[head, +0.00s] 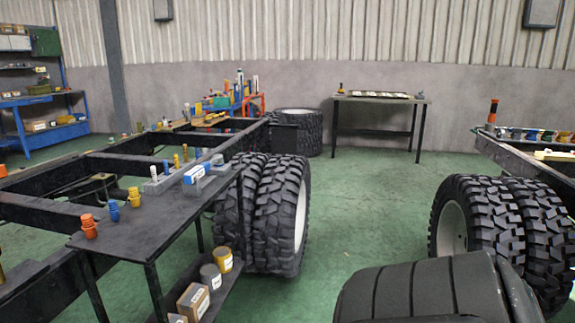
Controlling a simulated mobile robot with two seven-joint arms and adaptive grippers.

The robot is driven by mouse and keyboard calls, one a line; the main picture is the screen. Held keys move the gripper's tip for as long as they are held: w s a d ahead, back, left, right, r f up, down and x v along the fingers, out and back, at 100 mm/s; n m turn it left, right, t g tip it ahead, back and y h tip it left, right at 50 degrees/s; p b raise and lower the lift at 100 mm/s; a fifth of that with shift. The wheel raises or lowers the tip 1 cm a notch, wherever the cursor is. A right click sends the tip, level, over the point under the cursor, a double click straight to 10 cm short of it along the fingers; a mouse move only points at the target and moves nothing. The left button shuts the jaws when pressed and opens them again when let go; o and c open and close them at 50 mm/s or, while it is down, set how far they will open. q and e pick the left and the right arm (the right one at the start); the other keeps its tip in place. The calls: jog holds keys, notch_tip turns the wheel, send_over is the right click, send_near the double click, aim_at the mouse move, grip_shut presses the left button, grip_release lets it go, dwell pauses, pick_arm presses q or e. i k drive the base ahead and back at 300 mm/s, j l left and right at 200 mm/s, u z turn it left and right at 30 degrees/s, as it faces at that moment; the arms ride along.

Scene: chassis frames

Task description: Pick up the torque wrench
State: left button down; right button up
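I cannot make out a torque wrench for certain in the head view. A dark narrow table (150,226) stands at the left front against a truck chassis frame (60,207). On it are orange, blue and yellow capped pieces near its left end, and grey blocks and a blue-and-white box (194,174) toward its far end. A dark table (381,100) at the back wall carries a pale flat tray-like thing, too small to tell. Neither of my grippers is in view.
Dual tyres (275,215) sit beside the left chassis. More tyres (508,229) stand under the right chassis. A dark grooved, tyre-like shape (425,291) fills the lower right. A blue shelf (47,133) is at the back left. Green floor (365,190) lies clear between the chassis.

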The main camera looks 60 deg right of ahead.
aim_at(217, 162)
jog(key=z, duration=1.5)
jog(key=i+l+u, duration=0.15)
jog(key=i+l, duration=1.05)
